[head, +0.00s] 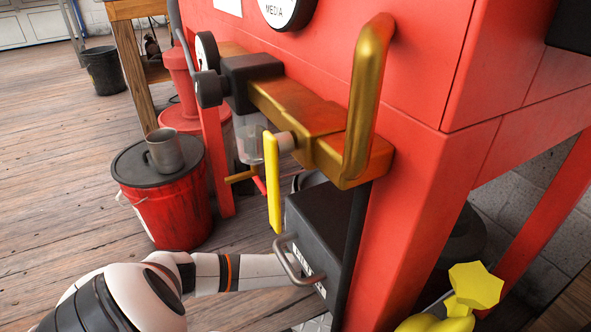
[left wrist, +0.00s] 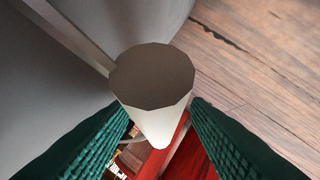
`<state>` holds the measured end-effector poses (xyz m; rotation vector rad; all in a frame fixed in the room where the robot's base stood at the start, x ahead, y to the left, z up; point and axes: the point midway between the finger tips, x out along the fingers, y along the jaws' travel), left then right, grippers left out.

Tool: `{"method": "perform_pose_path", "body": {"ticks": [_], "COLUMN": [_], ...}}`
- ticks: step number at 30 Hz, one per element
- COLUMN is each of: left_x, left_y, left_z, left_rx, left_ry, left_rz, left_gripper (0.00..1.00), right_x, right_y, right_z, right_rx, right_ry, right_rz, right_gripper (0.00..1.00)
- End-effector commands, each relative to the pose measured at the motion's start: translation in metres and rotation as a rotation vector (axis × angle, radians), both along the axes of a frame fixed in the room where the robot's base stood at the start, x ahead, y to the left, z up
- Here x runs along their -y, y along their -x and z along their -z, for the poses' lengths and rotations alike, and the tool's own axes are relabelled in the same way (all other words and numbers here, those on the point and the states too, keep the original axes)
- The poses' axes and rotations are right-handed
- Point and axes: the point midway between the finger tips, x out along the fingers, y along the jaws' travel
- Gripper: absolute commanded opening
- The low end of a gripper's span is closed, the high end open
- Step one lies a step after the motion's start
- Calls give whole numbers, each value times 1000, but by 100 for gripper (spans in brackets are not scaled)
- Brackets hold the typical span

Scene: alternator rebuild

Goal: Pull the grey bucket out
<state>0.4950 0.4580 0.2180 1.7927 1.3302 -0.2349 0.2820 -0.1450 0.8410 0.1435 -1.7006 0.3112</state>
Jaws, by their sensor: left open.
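The grey bucket (head: 324,225) is a dark grey, box-shaped bin with a pale label and a bent metal handle (head: 289,262) on its front. It sits low under the red cabinet. My left arm comes in low from the left and ends at the handle; its fingers cannot be made out in the head view. In the left wrist view my left gripper (left wrist: 160,112) is open, its green ridged fingers on either side of a pale round bar (left wrist: 150,75), which looks like the handle. A grey surface (left wrist: 45,80) fills the left. Contact cannot be told. My right gripper is not in view.
The red cabinet (head: 420,80) has a brass pipe (head: 368,90) and a yellow lever (head: 272,180) above the bucket. A red pail (head: 165,210) with a metal mug (head: 164,150) on its lid stands left. A dark round bucket (head: 103,72) stands farther back. Wooden floor lies open at left.

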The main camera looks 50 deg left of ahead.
Motion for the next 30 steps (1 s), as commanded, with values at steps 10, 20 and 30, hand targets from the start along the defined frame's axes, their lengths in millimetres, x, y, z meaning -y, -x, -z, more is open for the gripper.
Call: {"method": "perform_pose_path", "body": {"ticks": [10,20,30], "left_x": [-3,-3,-3], "left_y": [-2,-2,-1], "left_z": [2,2,2], "left_rx": [0,0,-1], "left_ry": [0,0,-1], "left_rz": [0,0,1], "left_gripper": [44,0,0], "right_x": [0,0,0], "right_y": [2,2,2], "right_z": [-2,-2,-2], "right_rx": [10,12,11], "right_ry": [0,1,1], "right_rz": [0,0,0], "right_gripper": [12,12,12]}}
